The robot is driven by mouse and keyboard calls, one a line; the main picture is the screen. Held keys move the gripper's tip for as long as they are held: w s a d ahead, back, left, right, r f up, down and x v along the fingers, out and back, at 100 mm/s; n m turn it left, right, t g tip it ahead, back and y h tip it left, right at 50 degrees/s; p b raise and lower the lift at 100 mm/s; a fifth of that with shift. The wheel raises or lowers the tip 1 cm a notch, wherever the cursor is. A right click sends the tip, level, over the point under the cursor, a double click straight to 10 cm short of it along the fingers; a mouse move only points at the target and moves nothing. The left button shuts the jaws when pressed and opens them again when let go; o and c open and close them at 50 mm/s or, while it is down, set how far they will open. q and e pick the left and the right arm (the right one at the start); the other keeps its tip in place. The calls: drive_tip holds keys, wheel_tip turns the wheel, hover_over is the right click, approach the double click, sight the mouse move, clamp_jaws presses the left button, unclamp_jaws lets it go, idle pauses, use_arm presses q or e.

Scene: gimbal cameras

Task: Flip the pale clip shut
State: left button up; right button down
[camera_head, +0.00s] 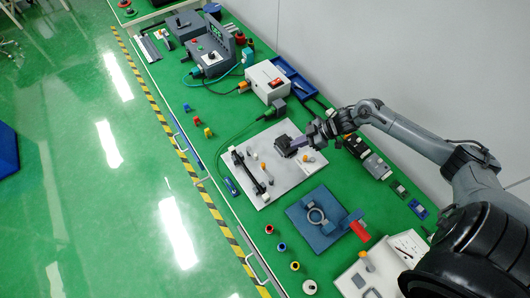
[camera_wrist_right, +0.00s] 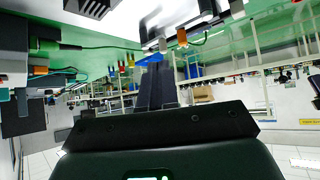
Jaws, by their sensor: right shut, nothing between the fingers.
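A white board (camera_head: 290,182) on the green bench carries a black bar (camera_head: 248,172), small pale upright pieces (camera_head: 254,156) beside it, and an orange-tipped piece (camera_head: 306,158) near its right edge. Which small piece is the pale clip, and whether it stands open, I cannot tell at this size. My right gripper (camera_head: 296,145) is shut and empty above the board's far right part, beside a dark block (camera_head: 283,146). Its closed dark fingers show in the right wrist view (camera_wrist_right: 156,86), with an orange piece (camera_wrist_right: 182,38) beyond them. My left gripper is not in view.
A blue-grey plate with a ring (camera_head: 312,232) lies in front of the board. A white box with a red switch (camera_head: 269,82) and a blue tray (camera_head: 294,76) stand behind. Small coloured pegs (camera_head: 197,121) stand at left. A wall runs along the right.

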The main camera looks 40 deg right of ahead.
idle(0.3)
drive_tip(key=b, duration=0.1)
approach(252, 152)
drive_tip(key=s+f, duration=0.2)
drive_tip(key=s, duration=0.1)
drive_tip(key=shift+s+a, duration=0.2)
drive_tip(key=shift+s, duration=0.1)
drive_tip(key=shift+w+a+f, duration=0.1)
drive_tip(key=shift+w+a, duration=0.9)
drive_tip(key=shift+a, duration=0.1)
drive_tip(key=shift+w+a, duration=0.35)
drive_tip(key=shift+a, duration=0.05)
